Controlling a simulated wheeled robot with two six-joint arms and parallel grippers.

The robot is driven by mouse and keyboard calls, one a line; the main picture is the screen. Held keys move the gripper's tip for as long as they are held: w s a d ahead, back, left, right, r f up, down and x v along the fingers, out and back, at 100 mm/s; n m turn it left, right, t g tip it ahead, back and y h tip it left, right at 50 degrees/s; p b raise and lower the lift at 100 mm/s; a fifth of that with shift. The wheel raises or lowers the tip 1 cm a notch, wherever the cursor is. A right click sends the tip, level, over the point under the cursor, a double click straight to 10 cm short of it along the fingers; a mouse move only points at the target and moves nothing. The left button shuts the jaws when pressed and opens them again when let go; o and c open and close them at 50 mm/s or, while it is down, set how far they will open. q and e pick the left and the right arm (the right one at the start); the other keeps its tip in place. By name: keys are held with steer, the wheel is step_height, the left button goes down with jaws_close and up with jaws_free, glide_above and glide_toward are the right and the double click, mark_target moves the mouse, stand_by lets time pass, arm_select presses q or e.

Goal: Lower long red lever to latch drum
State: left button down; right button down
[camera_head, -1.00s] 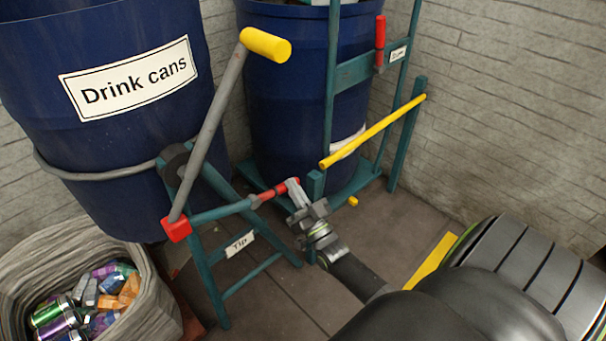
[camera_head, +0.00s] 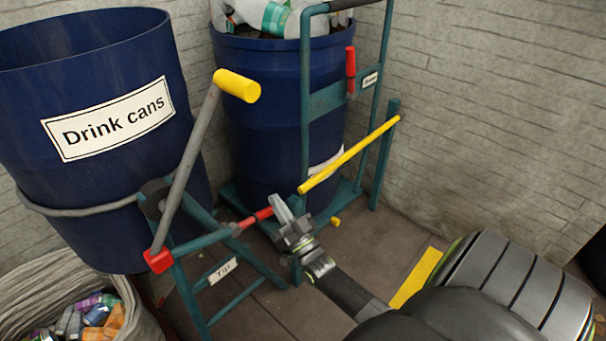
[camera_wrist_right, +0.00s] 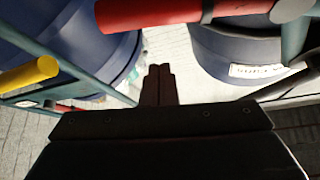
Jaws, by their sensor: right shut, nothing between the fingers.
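A red lever (camera_head: 262,213) sticks out from the teal tipping stand (camera_head: 195,290), which carries a "Tip" sign (camera_head: 222,270) and stands beside the blue "Drink cans" drum (camera_head: 105,190). My right gripper (camera_head: 280,203) is shut and empty. Its fingers are close by the lever's free end; I cannot tell whether they touch. In the right wrist view, my shut fingers (camera_wrist_right: 158,86) point toward a thick red bar (camera_wrist_right: 160,12) with a grey collar, with a gap visible between them. My left gripper is not in view.
A second blue drum (camera_head: 262,120) stands behind in a teal frame with a red grip (camera_head: 350,70) and a yellow bar (camera_head: 345,155). A grey lever with a yellow handle (camera_head: 237,85) rises beside the first drum. A bin of cans (camera_head: 25,290) is lower left.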

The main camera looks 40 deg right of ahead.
steer(key=v, duration=0.9)
steer(key=shift+s+f, duration=0.3)
steer(key=shift+d, duration=0.1)
steer(key=shift+f, duration=0.1)
